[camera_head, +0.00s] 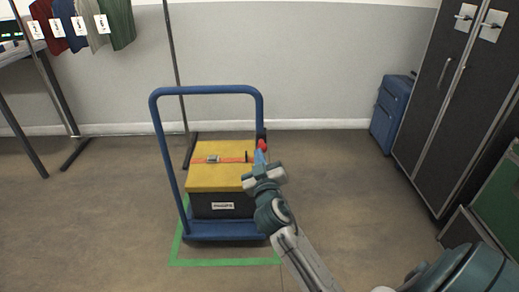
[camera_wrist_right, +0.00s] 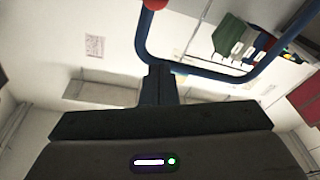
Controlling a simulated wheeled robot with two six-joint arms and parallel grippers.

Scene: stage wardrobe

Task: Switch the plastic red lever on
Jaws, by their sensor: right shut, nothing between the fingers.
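The red lever (camera_head: 262,145) is a small red knob at the right post of a blue push cart (camera_head: 207,90), by a dark mount. Its setting is too small to tell. My right gripper (camera_head: 260,158) is shut and empty, its fingertips just below the red knob; I cannot tell whether they touch. In the right wrist view the shut fingers (camera_wrist_right: 158,88) point toward the cart's blue bar (camera_wrist_right: 222,75), and the red knob (camera_wrist_right: 155,4) shows at the top edge, partly cut off. My left gripper is not in view.
A yellow-topped black case (camera_head: 215,178) with an orange strap sits on the cart, inside green floor tape (camera_head: 225,263). Clothes (camera_head: 85,25) hang on a rack at the left. A blue suitcase (camera_head: 390,108) and dark cabinet (camera_head: 440,100) stand right. Floor between is clear.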

